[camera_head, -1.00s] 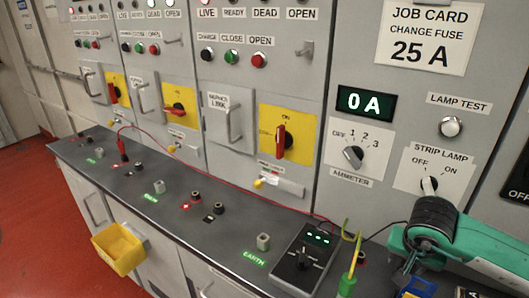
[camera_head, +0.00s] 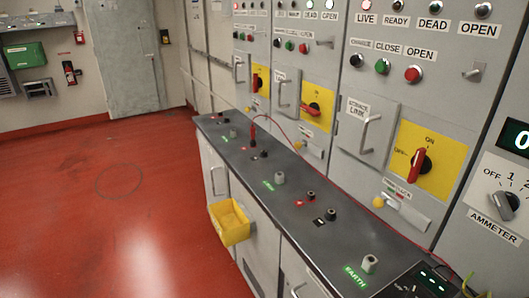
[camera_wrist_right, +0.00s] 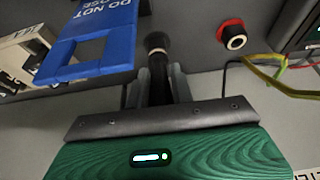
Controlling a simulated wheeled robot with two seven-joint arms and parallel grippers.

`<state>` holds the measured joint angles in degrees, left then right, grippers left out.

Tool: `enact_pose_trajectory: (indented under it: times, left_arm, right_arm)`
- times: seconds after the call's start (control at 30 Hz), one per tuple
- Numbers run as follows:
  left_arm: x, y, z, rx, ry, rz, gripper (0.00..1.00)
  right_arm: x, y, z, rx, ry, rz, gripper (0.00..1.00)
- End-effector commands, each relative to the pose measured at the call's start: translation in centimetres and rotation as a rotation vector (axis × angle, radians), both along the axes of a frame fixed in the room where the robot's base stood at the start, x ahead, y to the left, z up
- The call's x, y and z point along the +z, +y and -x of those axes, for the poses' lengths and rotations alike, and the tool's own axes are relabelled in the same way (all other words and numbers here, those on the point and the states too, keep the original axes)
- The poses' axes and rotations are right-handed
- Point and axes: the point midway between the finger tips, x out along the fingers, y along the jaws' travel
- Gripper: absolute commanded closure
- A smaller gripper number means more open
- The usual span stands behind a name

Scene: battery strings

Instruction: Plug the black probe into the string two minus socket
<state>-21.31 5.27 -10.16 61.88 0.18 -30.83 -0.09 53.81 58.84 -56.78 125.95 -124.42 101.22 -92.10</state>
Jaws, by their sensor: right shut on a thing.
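In the right wrist view my right gripper (camera_wrist_right: 160,78) is shut on the upright black probe (camera_wrist_right: 158,88). A dark round end with a pale ring (camera_wrist_right: 155,43) shows just beyond the fingers; I cannot tell whether it is seated in a socket. On the bench in the head view, a red probe (camera_head: 252,130) stands upright in a socket, with a black socket (camera_head: 263,154) beside it. Nearer are a red-marked socket (camera_head: 311,196) and a black socket (camera_head: 331,214). String numbers are not readable. My left gripper is out of view.
A blue "do not close" tag (camera_wrist_right: 100,35) is close to the left of my right gripper, and a red socket (camera_wrist_right: 232,37) to its right. A red lead runs along the grey bench (camera_head: 235,145). A yellow bin (camera_head: 229,222) hangs on its front. Earth posts (camera_head: 369,263) stand along it.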

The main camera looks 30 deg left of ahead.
Motion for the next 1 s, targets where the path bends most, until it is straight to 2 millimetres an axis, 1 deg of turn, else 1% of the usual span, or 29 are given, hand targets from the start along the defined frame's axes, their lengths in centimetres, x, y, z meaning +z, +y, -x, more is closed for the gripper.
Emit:
enact_pose_trajectory:
  times: [1.0]
  left_arm:
    - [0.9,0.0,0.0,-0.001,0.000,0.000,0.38]
  right_arm:
    - [2.6,0.0,0.0,0.000,0.000,0.000,1.00]
